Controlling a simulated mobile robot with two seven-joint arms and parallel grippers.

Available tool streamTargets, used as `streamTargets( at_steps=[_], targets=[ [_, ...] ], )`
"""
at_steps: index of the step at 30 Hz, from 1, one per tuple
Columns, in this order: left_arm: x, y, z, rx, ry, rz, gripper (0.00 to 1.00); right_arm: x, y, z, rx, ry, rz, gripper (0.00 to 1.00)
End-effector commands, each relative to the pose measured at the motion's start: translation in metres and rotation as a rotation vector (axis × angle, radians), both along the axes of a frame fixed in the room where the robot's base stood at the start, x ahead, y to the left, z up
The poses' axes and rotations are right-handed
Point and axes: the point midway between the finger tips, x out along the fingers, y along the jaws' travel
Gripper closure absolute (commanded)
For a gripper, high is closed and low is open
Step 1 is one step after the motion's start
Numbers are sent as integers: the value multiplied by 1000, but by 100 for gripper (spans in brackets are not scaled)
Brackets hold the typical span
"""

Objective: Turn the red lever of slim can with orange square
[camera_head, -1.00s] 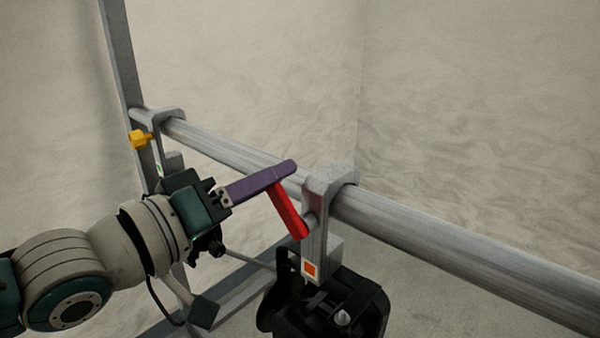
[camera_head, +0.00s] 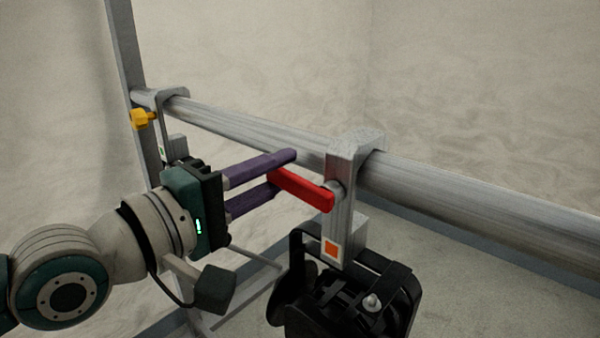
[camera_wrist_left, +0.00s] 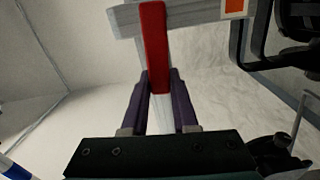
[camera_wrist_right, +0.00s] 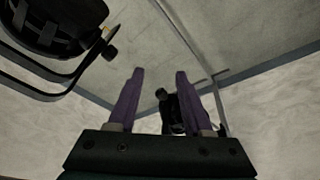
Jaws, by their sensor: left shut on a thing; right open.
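The red lever (camera_head: 302,189) sits on the grey clamp (camera_head: 345,205) of the black can (camera_head: 350,298), which bears an orange square (camera_head: 331,249). The clamp hooks over the metal rail. My left gripper (camera_head: 284,171) has its purple fingers on either side of the lever's free end and is shut on it. In the left wrist view the lever (camera_wrist_left: 154,45) runs between the two fingers (camera_wrist_left: 159,85). My right gripper (camera_wrist_right: 158,75) is open and empty in the right wrist view; it does not show in the head view.
The metal rail (camera_head: 470,198) runs across the scene. In the right wrist view a black can (camera_wrist_right: 60,22) is at upper left.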

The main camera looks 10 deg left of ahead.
Motion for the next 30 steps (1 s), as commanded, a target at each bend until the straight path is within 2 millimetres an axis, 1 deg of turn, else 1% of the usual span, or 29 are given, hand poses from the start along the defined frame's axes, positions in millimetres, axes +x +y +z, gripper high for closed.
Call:
streamTargets(
  at_steps=[5, 17, 18, 26, 30],
  targets=[
    [0, 0, -1, -27, 14, 0, 100, 0, 0, -4, 0, 0, 0, 50],
    [0, -1, -1, -33, 18, 0, 100, 0, 0, -3, 0, 0, 0, 50],
    [0, -1, -1, -33, 18, 0, 72, 0, 0, -3, 0, 0, 0, 50],
    [0, -1, -1, -31, 19, 0, 43, 0, 0, -4, 0, 0, 0, 50],
    [0, -1, -2, -30, 20, 0, 43, 0, 0, -4, 0, 0, 0, 50]
  ],
)
